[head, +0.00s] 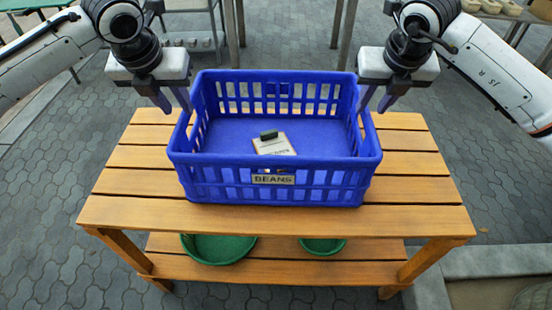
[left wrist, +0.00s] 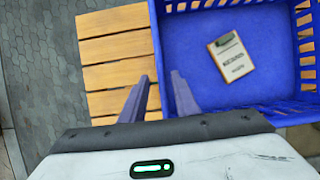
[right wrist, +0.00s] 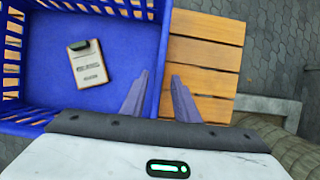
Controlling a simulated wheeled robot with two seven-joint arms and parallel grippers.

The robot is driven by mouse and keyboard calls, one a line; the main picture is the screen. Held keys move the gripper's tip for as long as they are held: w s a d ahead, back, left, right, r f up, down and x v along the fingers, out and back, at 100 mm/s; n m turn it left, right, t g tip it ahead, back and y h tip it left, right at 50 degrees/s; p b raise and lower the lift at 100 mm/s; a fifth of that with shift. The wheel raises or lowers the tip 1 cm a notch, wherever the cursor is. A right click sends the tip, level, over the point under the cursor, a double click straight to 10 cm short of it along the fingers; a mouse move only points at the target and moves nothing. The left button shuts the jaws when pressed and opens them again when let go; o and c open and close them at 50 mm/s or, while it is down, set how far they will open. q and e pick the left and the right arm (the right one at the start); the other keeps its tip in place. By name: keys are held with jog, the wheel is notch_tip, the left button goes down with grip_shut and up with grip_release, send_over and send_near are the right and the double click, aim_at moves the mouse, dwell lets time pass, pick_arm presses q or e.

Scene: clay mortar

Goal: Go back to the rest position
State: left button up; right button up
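The task names no object. My left gripper (head: 176,108) is open and empty at the left wall of a blue crate (head: 340,181). In the left wrist view its fingers (left wrist: 160,76) are spread with the crate's wall line between them. My right gripper (head: 376,108) is open and empty at the crate's right wall. In the right wrist view its fingers (right wrist: 160,76) are spread on either side of that wall line. I cannot tell whether any finger touches the crate.
The crate, labelled BEANS, stands on a slatted wooden table (head: 120,209). A clipboard (head: 274,146) lies inside it. Green bowls (head: 218,249) sit on the lower shelf. Bare slats lie left and right of the crate. Other tables stand behind, on grey paving.

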jog(key=shift+v, duration=1.1)
